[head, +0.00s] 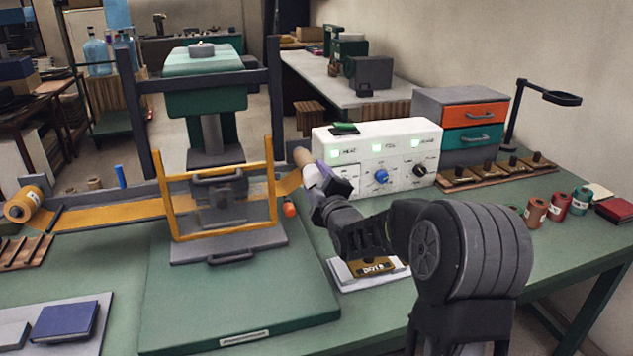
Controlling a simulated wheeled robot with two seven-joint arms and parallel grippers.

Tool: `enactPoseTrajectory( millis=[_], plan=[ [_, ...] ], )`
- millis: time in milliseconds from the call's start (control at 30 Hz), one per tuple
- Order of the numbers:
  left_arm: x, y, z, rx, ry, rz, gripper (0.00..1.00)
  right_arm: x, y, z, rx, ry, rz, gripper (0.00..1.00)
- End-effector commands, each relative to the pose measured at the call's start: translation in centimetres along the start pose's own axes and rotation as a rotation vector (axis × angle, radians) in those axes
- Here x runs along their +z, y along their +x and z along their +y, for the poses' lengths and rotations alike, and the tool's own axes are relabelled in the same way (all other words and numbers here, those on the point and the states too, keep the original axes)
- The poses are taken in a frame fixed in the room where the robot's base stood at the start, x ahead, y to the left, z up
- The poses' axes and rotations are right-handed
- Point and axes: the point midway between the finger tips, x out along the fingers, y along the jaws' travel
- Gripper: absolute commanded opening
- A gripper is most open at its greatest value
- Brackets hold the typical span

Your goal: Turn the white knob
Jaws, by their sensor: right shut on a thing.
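The white control box (395,143) stands on the green bench, with a blue knob (381,176) in the middle and a black knob (419,170) at the right of its front. My right gripper (334,182) is at the left end of that front, where it covers the left knob position. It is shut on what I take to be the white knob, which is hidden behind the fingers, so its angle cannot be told. My left gripper is not in view.
The green press (205,85) with its yellow-framed guard (221,237) stands left of my right gripper. A stamped plate (370,266) lies below my right arm. Thread spools (558,207) and a drawer cabinet (460,109) stand to the right. The front right bench is clear.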

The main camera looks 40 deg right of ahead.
Motion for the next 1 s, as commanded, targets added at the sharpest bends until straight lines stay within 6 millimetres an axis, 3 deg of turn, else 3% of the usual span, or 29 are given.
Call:
enactPoseTrajectory(
  millis=[267, 300, 533, 833, 1000],
  plan=[
    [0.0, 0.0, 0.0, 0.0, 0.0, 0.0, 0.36, 0.0, 0.0, -0.1, -0.002, 0.001, -0.001, 0.13],
    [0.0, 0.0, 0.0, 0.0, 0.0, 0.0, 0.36, 0.0, 0.0, -0.1, -0.002, 0.001, -0.001, 0.56],
    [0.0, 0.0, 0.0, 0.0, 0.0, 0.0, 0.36, 0.0, 0.0, -0.1, -0.001, 0.001, 0.0, 0.75],
    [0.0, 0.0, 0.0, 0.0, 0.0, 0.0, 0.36, 0.0, -0.1, 0.0, 0.0, 0.002, 0.0, 0.75],
    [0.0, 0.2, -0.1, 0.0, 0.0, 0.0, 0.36, 0.1, -1.5, 0.0, 0.001, 0.004, 0.0, 0.75]
  ],
)
